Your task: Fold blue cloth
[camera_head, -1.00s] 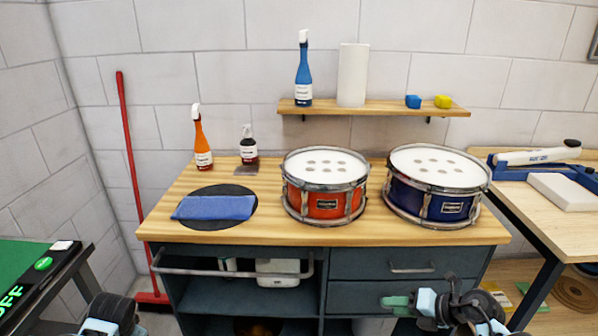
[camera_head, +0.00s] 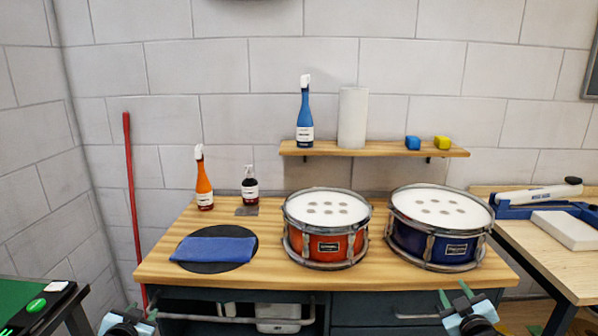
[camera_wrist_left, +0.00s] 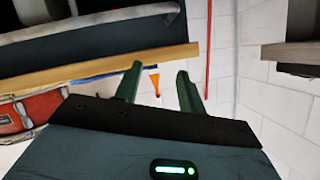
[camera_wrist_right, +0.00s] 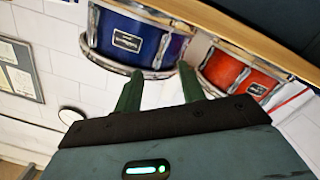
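The blue cloth (camera_head: 213,250) lies as a flat, roughly rectangular piece on a round black pad (camera_head: 212,268) at the left of the wooden bench top. Its front left edge reaches past the pad. My left gripper (camera_head: 138,308) is open and empty, in front of the bench's left front corner and apart from the cloth. Its two parted fingers show in the left wrist view (camera_wrist_left: 158,82). My right gripper (camera_head: 454,293) is open and empty in front of the blue drum. Its parted fingers show in the right wrist view (camera_wrist_right: 160,85).
A red drum (camera_head: 326,240) and a blue drum (camera_head: 438,238) stand right of the cloth. An orange spray bottle (camera_head: 204,185) and a dark bottle (camera_head: 250,188) stand behind it. A wall shelf (camera_head: 380,151) hangs above. The bench's front left strip is clear.

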